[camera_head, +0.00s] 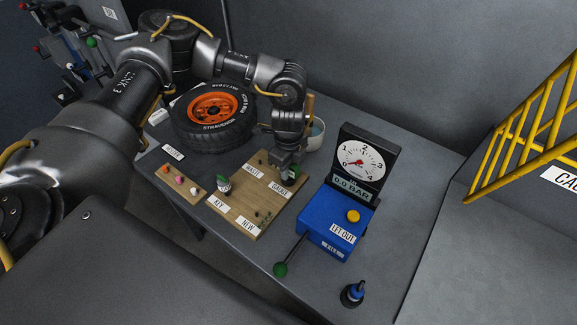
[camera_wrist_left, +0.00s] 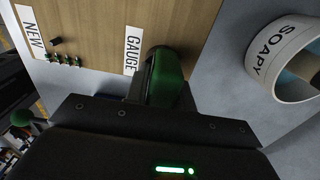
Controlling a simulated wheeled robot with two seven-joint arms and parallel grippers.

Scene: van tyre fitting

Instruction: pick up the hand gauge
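The hand gauge (camera_head: 292,176) has a green body and is at the GAUGE label of the wooden board (camera_head: 239,207). In the left wrist view its green body (camera_wrist_left: 167,78) lies directly in front of my gripper, over the board's edge. My left gripper (camera_head: 288,165) points down onto the gauge from above. A dark finger (camera_wrist_left: 136,88) shows close along one side of the green body; the other finger is hidden. I cannot tell whether the fingers press on it. My right gripper is in neither view.
A blue inflator box (camera_head: 334,222) with a dial (camera_head: 362,161) and a green-knobbed lever (camera_head: 281,269) stands right of the board. A tyre (camera_head: 213,117) lies behind the board, and a white SOAPY pot (camera_wrist_left: 290,62) stands near the gripper.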

